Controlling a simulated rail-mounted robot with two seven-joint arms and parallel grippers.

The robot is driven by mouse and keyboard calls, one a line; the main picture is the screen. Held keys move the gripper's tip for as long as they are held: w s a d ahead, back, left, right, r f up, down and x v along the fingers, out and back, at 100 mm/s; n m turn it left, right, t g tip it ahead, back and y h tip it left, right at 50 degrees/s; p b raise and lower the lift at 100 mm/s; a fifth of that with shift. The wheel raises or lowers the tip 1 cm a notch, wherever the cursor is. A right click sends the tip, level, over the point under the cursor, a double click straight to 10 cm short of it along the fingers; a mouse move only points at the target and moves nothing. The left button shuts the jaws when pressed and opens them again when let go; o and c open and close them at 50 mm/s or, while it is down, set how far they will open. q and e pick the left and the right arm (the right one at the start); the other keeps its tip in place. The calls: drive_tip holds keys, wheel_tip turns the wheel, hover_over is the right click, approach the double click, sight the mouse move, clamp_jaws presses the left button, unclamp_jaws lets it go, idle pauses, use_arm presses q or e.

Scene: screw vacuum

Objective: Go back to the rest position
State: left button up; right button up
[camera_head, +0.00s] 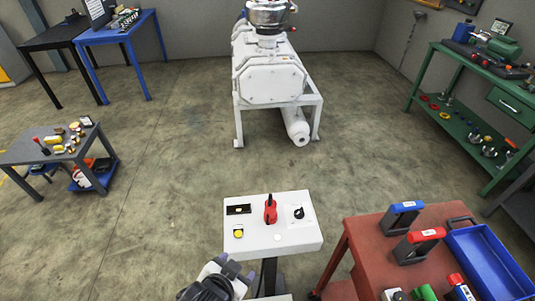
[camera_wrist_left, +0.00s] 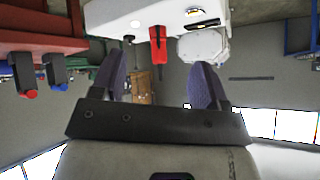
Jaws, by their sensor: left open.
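My left gripper (camera_head: 238,272) is just in front of the white control box, at the lower middle of the head view. In the left wrist view its two purple-grey fingers (camera_wrist_left: 163,82) stand apart with nothing between them. The white control box (camera_head: 260,242) carries a red switch handle (camera_head: 270,209), a black knob (camera_head: 298,212) and a yellow button (camera_head: 238,233). The box also shows upside down at the top of the left wrist view (camera_wrist_left: 120,18), with the red handle (camera_wrist_left: 158,45) beyond the fingers. My right gripper is in neither view.
A red table (camera_head: 366,248) with tools and a blue tray (camera_head: 487,262) stands close on the right. The white vacuum machine (camera_head: 270,82) is farther back. A grey cart (camera_head: 35,153) is at left, a green workbench (camera_head: 470,120) at right. Open floor lies between.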

use_arm(q)
drive_tip(key=s+a+f+n+y, duration=0.2)
drive_tip(key=s+a+f+n, duration=0.2)
drive_tip(key=s+a, duration=0.55)
drive_tip(key=s+a+f+n+g+p, duration=0.1)
drive_tip(key=s+a+f+g, duration=0.1)
drive_tip(key=s+f+g, duration=0.3)
drive_tip(key=s+a+f+p, duration=0.1)
drive_tip(key=s+a+f, duration=0.2)
drive_tip(key=s, duration=0.4)
wheel_tip(320, 180, up, 37)
drive_tip(key=p, duration=3.7)
drive_tip(key=shift+d+r+y, duration=0.2)
drive_tip(key=shift+y, duration=0.2)
